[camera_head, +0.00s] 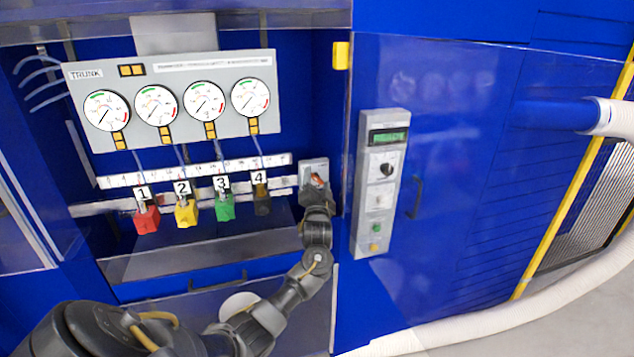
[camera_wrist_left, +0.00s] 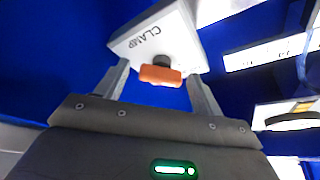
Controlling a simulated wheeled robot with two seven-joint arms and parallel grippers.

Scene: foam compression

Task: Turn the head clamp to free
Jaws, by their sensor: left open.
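The head clamp is a grey box (camera_head: 313,165) at the right end of the white rail in the head view, partly hidden by my left gripper. In the left wrist view the box (camera_wrist_left: 150,35) carries the word CLAMP, and an orange handle (camera_wrist_left: 161,75) on a dark hub sticks out from it. My left gripper (camera_wrist_left: 161,88) is open, with one finger on each side of the orange handle and a gap at both sides. In the head view my left gripper (camera_head: 316,190) is right in front of the box. My right gripper is not in view.
A grey gauge panel (camera_head: 180,130) hangs above red, yellow, green and dark valves numbered 1 to 4 (camera_head: 183,213), left of the clamp. A control box (camera_head: 378,185) with a green display is mounted to the right. A white hose (camera_head: 480,325) runs low at right.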

